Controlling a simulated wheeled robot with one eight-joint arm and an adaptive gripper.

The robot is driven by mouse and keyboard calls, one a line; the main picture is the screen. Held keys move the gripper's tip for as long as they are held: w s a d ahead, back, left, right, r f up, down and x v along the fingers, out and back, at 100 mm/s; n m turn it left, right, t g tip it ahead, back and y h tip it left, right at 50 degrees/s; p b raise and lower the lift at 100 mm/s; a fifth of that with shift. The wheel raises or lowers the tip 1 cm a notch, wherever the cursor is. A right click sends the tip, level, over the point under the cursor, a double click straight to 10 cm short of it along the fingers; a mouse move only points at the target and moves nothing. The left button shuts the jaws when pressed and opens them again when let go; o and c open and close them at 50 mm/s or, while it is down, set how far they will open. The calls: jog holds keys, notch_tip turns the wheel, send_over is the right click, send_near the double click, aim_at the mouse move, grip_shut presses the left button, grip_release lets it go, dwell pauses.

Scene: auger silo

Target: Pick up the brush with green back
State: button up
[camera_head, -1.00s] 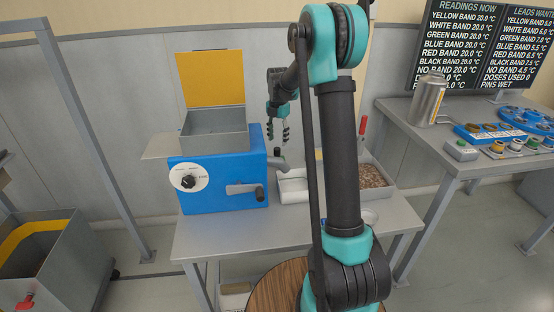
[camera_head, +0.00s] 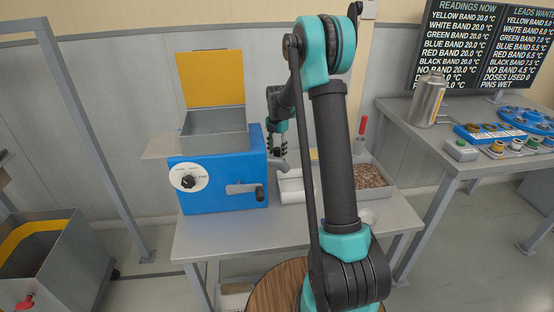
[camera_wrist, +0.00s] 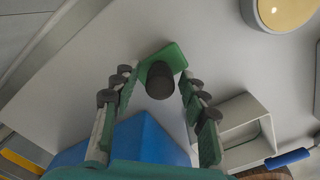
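The brush with green back shows in the wrist view as a green block (camera_wrist: 171,55) with a dark round knob (camera_wrist: 160,80) on top. It lies on the grey table (camera_wrist: 85,70). My gripper (camera_wrist: 156,72) is open, with one finger on each side of the knob. Whether either finger touches it I cannot tell. In the head view my gripper (camera_head: 277,149) points down behind the blue machine's right side, and I cannot make out the brush there.
The blue machine (camera_head: 217,184) with a grey hopper stands close by on the left. A white tray (camera_head: 291,187) and a bin of brown pellets (camera_head: 371,176) are to the right. A round dish (camera_wrist: 287,8) sits apart. Bare table lies in front of the machine.

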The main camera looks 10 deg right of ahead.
grip_shut()
jog(key=shift+r, duration=0.1)
notch_tip(320, 180, up, 20)
dwell(0.6)
jog(key=shift+c, duration=1.7)
grip_release()
jog(key=c, duration=0.5)
jog(key=shift+s, duration=0.1)
